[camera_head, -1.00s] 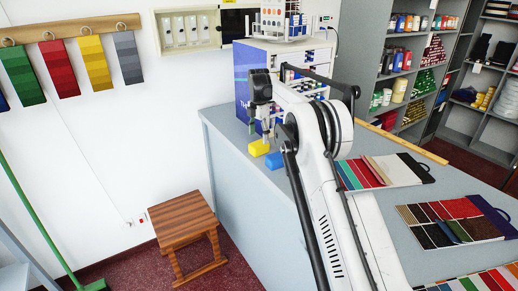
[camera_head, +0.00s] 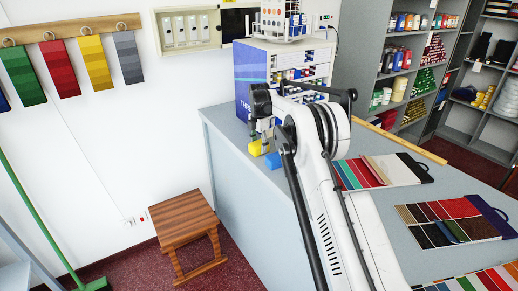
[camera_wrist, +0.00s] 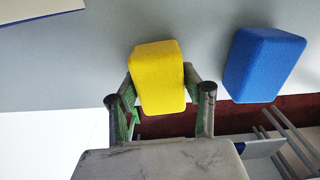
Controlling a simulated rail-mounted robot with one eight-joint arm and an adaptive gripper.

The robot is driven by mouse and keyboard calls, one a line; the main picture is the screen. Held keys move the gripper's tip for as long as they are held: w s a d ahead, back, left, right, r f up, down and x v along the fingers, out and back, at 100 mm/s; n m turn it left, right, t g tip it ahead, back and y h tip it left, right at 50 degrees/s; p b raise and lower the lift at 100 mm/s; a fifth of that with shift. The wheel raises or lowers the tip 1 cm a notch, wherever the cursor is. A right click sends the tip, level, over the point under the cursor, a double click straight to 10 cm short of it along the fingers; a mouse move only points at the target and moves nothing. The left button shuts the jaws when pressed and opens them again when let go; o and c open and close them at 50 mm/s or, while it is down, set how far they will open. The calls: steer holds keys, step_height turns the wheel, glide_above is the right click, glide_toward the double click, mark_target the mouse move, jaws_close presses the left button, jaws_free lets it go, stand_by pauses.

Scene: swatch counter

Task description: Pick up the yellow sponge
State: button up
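In the wrist view, the yellow sponge (camera_wrist: 158,78) lies between the two fingers of my gripper (camera_wrist: 160,88), one on each side. The fingers are very close to its sides; whether they press on it cannot be told. In the head view my gripper (camera_head: 260,138) is right at the sponge, partly hidden by my arm. A blue sponge (camera_wrist: 264,65) lies just right of the yellow one, apart from it and outside the fingers; the head view shows it too (camera_head: 274,160).
The grey counter (camera_head: 232,150) ends close to the sponges, with the floor beyond its edge. Swatch boards (camera_head: 385,170) lie to the right. A wooden stool (camera_head: 184,218) stands on the floor at left.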

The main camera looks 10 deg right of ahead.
mark_target(259, 143)
steer(key=shift+c, duration=1.1)
steer(key=shift+r, duration=0.1)
steer(key=shift+r, duration=0.6)
step_height(259, 143, up, 3)
steer(key=shift+a+f+b, duration=0.1)
steer(key=shift+b, duration=0.35)
steer(key=s+a+r+b, duration=0.1)
steer(key=s+a+r, duration=0.5)
steer(key=s+a, duration=0.1)
steer(key=shift+s+a+r+b, duration=0.3)
steer(key=shift+a+r, duration=0.1)
steer(key=shift+a, duration=0.45)
